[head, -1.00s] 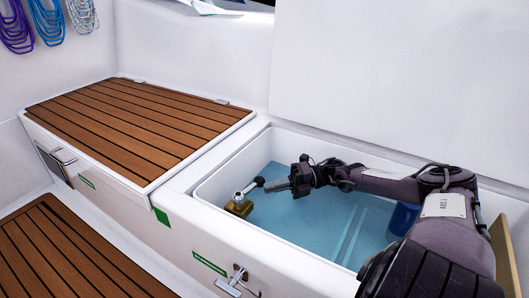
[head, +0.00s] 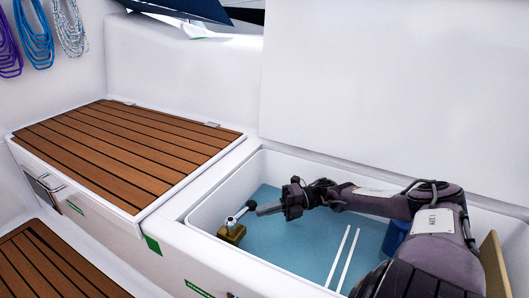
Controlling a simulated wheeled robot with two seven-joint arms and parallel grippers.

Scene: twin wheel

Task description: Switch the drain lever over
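The drain lever (head: 240,213) is a short metallic handle with a dark round knob. It rises from a brass valve body (head: 231,234) at the left end of the open locker's blue floor, tilted up and to the right. My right gripper (head: 259,210) reaches in from the right, with its grey fingers pointing left. The fingertips are right beside the knob; I cannot tell whether they touch it. The fingers show as one bar, so any gap between them is hidden. My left gripper is not in view.
The open locker (head: 208,203) has white walls around the lever. A blue object (head: 394,236) stands inside at the right, partly behind my arm. A closed slatted wooden seat (head: 130,150) lies to the left. The raised white lid (head: 400,90) stands behind the locker.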

